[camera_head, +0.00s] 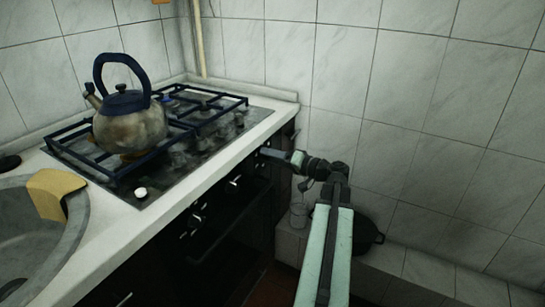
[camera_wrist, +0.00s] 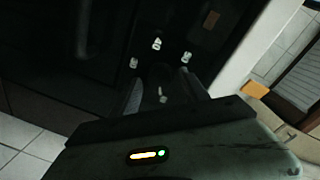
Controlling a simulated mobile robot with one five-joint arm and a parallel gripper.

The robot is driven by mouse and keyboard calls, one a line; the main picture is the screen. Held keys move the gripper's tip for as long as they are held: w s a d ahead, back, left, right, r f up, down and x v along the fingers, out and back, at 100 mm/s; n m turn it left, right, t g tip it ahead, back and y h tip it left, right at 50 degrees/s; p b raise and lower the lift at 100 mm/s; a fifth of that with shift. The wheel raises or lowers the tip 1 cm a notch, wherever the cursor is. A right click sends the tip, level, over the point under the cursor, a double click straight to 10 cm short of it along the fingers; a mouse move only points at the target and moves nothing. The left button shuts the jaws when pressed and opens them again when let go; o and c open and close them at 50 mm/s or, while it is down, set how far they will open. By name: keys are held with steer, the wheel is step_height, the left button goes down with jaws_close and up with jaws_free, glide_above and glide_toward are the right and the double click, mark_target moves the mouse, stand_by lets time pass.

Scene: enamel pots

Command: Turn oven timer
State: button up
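The dark oven front (camera_head: 225,215) is below the white counter, with small pale knobs (camera_head: 233,183) along it. The wrist view shows several pale knobs (camera_wrist: 157,44) on the dark panel. One pale knob (camera_wrist: 162,93) is between the fingers of my gripper (camera_wrist: 163,88), low in that view. The fingers are apart, one on each side of this knob; I cannot tell whether they touch it. In the head view my gripper (camera_head: 270,153) reaches the right end of the oven front, and its tips are hard to make out. Which knob is the timer is not readable.
A worn kettle (camera_head: 130,128) stands on the gas hob (camera_head: 180,150). A sink (camera_head: 35,235) with a yellow cloth-like piece (camera_head: 52,190) is at left. A dark pot (camera_head: 367,235) and a glass jar (camera_head: 298,214) sit on the low tiled ledge close to my arm.

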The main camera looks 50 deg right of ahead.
steer(key=v, duration=0.7)
steer(key=shift+s, duration=0.45)
